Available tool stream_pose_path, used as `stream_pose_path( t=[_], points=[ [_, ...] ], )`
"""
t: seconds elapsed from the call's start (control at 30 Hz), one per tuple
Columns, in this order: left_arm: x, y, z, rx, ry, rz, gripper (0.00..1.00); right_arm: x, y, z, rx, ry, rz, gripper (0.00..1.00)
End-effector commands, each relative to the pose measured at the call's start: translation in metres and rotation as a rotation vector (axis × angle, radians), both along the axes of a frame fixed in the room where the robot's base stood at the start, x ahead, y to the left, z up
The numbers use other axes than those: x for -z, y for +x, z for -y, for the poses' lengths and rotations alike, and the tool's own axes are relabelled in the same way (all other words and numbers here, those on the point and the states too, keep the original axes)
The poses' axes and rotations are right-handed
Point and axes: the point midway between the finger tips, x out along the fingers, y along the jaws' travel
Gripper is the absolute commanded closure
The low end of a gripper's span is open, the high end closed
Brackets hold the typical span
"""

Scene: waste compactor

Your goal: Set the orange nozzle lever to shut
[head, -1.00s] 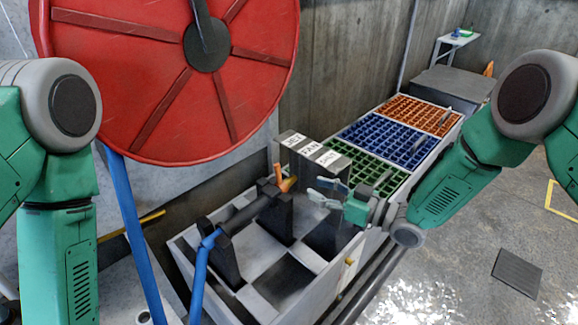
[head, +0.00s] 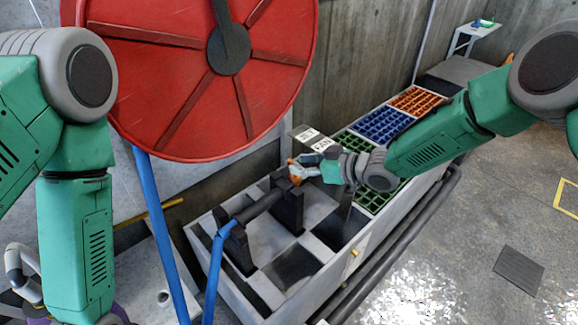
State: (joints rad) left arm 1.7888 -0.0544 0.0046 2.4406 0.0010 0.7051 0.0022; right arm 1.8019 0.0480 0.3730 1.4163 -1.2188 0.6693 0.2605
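The orange nozzle lever (head: 294,174) sits on the end of the dark nozzle (head: 262,204), held on black stands in a grey tray (head: 330,292). A blue hose (head: 214,265) joins the nozzle's near end. My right gripper (head: 297,167) has its grey fingers apart, with the tips at the lever; whether they touch it I cannot tell. A block with white labels (head: 306,134) stands just behind.
A large red hose reel (head: 180,110) hangs over the left of the tray. Green, blue (head: 381,125) and orange (head: 416,99) grids lie behind my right wrist. A dark pipe (head: 400,245) runs along the tray's right side. Floor on the right is mostly clear.

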Motion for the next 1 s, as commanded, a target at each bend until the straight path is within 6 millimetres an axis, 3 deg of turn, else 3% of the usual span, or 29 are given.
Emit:
stream_pose_path(
  t=[0.1, 0.3, 0.63, 0.67, 0.73, 0.77, 1.0],
  points=[
    [0.007, 0.0, 0.0, 0.0, 0.0, 0.0, 1.0, 0.01, 0.01, -0.016, 0.0, 0.0, 0.001, 0.67],
    [0.011, 0.0, 0.0, 0.0, 0.0, 0.0, 1.0, 0.016, 0.019, -0.031, 0.0, 0.0, 0.001, 0.67],
    [0.011, 0.0, 0.0, 0.0, 0.0, 0.0, 1.0, 0.016, 0.021, -0.035, 0.001, -0.001, 0.001, 0.67],
    [0.011, 0.0, 0.0, 0.0, 0.0, 0.0, 1.0, 0.017, 0.021, -0.035, 0.001, -0.001, 0.001, 0.7],
    [0.011, 0.0, 0.0, 0.0, 0.0, 0.0, 1.0, 0.017, 0.021, -0.035, 0.001, -0.001, 0.001, 0.95],
    [0.011, 0.0, 0.0, 0.0, 0.0, 0.0, 1.0, 0.017, 0.021, -0.035, 0.001, -0.001, 0.001, 1.0],
    [0.011, 0.0, 0.0, 0.0, 0.0, 0.0, 1.0, 0.017, 0.021, -0.034, 0.001, 0.002, 0.003, 1.0]
  ],
)
